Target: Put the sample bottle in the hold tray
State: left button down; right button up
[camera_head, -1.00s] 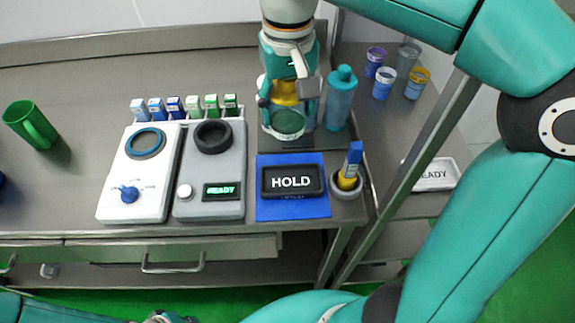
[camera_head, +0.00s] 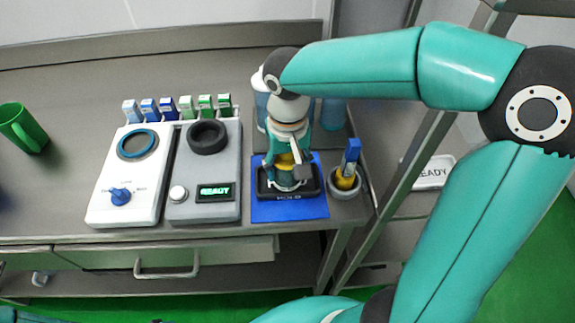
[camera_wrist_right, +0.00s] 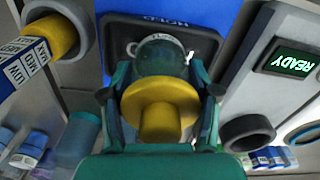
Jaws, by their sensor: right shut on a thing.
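The sample bottle (camera_head: 289,182) is a small clear-greenish bottle with a yellow collar and stopper, which shows large in the right wrist view (camera_wrist_right: 158,104). My right gripper (camera_head: 286,172) is shut on it, with one finger on each side of the yellow part. The bottle is over the black hold tray (camera_head: 265,192), within its outline; whether its base touches the tray floor I cannot tell. The tray also shows in the right wrist view (camera_wrist_right: 118,40) and lies on a blue mat (camera_head: 290,211). My left gripper is not in view.
Left of the mat stand a grey device (camera_head: 210,165) with a READY display and a white device (camera_head: 112,200) with a blue knob. A grey cup (camera_head: 341,191) holding a blue-and-yellow item stands close right of the tray. Small cartons stand behind the devices. A green mug (camera_head: 22,128) is far left.

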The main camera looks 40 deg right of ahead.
jog(key=shift+f, duration=0.2)
jog(key=o, duration=1.2)
jog(key=shift+r, duration=0.2)
notch_tip(320, 180, up, 12)
jog(key=shift+f+p, duration=0.1)
jog(key=shift+p, duration=0.7)
